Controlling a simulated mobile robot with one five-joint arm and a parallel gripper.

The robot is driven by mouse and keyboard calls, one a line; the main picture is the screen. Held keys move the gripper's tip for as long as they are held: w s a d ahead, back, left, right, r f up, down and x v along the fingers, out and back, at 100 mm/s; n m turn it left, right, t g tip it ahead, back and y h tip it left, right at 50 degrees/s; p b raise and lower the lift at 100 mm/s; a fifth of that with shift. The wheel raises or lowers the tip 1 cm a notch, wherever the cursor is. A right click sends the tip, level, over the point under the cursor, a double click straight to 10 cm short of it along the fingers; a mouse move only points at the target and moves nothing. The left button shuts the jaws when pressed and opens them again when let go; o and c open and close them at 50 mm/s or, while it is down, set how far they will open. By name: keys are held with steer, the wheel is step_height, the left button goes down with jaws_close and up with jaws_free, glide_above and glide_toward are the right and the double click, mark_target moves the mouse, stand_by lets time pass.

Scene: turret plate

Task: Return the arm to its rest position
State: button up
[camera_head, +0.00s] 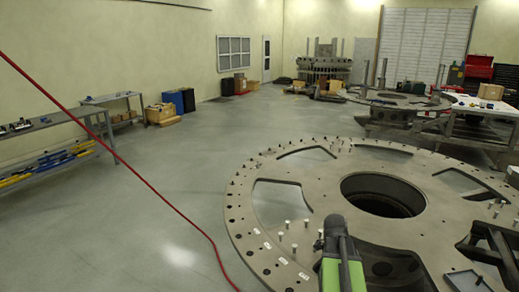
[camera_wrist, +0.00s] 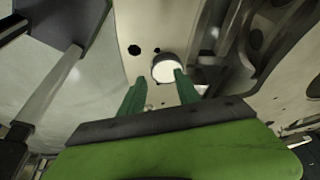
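My arm (camera_head: 340,262), dark with a green part, reaches up from the bottom edge of the head view over the large turret plate (camera_head: 246,236). I cannot make out the fingertips there. In the wrist view my gripper (camera_wrist: 159,76) shows two green fingers standing apart. A pale round bolt head (camera_wrist: 168,69) shows near the fingertips, close to the right finger. I cannot tell whether they touch. The fingers do not look closed on it.
Several upright bolts (camera_head: 294,248) stand on the plate around my arm. A large central hole (camera_head: 383,194) opens in the plate. A red cable (camera_head: 150,183) hangs across the left. A workbench (camera_head: 45,128) stands at the left wall. Open floor (camera_head: 160,215) lies between.

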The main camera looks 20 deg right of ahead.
steer(key=w+a+f+n+t+b, duration=0.15)
steer(key=w+a+n, duration=0.3)
steer(key=a, duration=0.55)
steer(key=w+a+f+n, duration=0.25)
steer(key=w+a, duration=0.25)
steer(key=a, duration=0.6)
steer(key=a+f+n+y+b, duration=0.1)
steer(key=a+n+y, duration=0.2)
steer(key=a+n, duration=1.4)
steer(key=shift+w+a+n+t, duration=0.35)
steer(key=shift+a+n+t, duration=0.1)
steer(key=shift+n, duration=0.15)
steer(key=shift+d, duration=0.1)
